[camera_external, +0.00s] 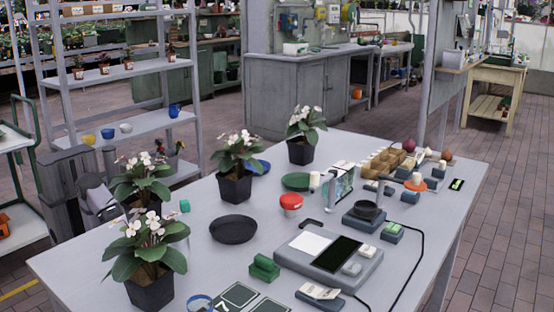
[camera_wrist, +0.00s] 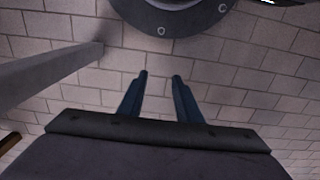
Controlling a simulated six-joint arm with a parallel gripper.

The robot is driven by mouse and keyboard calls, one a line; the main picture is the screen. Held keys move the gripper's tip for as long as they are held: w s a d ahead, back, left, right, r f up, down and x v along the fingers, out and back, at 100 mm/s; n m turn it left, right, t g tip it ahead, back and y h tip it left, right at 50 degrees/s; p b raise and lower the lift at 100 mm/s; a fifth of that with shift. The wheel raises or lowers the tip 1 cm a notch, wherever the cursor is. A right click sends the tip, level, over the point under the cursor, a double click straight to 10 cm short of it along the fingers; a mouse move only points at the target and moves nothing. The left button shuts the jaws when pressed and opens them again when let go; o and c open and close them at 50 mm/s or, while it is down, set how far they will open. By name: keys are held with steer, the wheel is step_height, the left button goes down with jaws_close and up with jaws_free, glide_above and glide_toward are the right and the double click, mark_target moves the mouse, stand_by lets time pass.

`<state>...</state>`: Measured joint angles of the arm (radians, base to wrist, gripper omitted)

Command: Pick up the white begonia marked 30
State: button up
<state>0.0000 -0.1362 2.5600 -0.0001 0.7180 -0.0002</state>
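Several white-flowered begonias in dark square pots stand along the left side of the grey table (camera_external: 205,285) in the external view. One is at the front (camera_external: 150,257), one behind it (camera_external: 141,185), one farther back (camera_external: 236,165) and one at the far end (camera_external: 302,135). No number 30 is readable on any pot, so I cannot tell which begonia is the marked one. My gripper (camera_wrist: 160,75) shows in the wrist view with its two fingers apart and nothing between them. Only floor tiles and grey structure lie beyond it; no begonia shows there.
A wooden compartment box (camera_external: 385,162) stands at the back. A shelf rack (camera_external: 125,70) rises at left.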

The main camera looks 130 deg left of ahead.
steer(key=o, duration=1.4)
